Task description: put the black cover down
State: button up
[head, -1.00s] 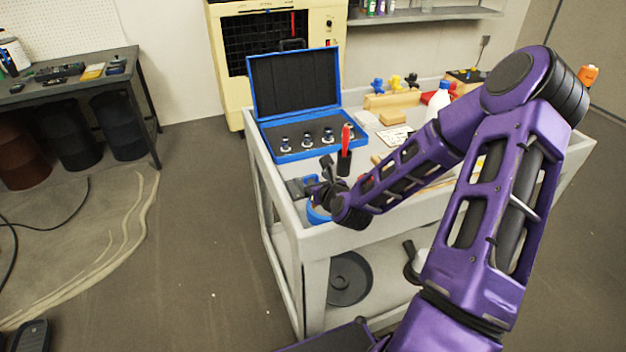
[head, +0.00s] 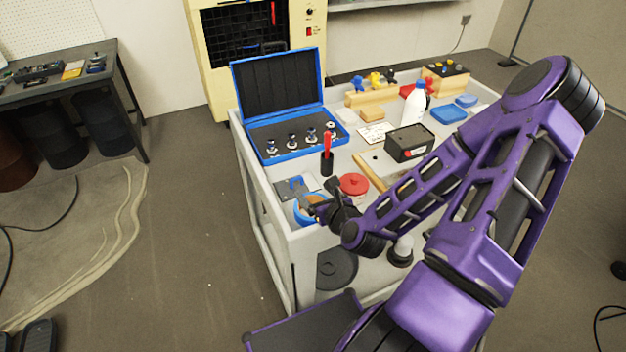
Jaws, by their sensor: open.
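My gripper (head: 322,208) is small and dark in the head view, low over the near left corner of the white cart (head: 262,192). It is open, next to a blue round container (head: 302,212) with a tan inside. The gripper partly covers that container, and I cannot tell whether they touch. No piece is clearly recognisable as the black cover. A grey plate with a blue part (head: 294,186) lies just behind the container.
A red-lidded jar (head: 353,184) and a black holder with a red-handled tool (head: 327,160) stand close behind my gripper. An open blue case (head: 280,153) sits farther back. A black box (head: 408,142) and white bottle (head: 414,104) stand to the right.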

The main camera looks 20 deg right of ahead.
jog(key=shift+s+a+p, duration=0.1)
jog(key=shift+s+p, duration=0.25)
jog(key=shift+p, duration=0.05)
dwell(0.4)
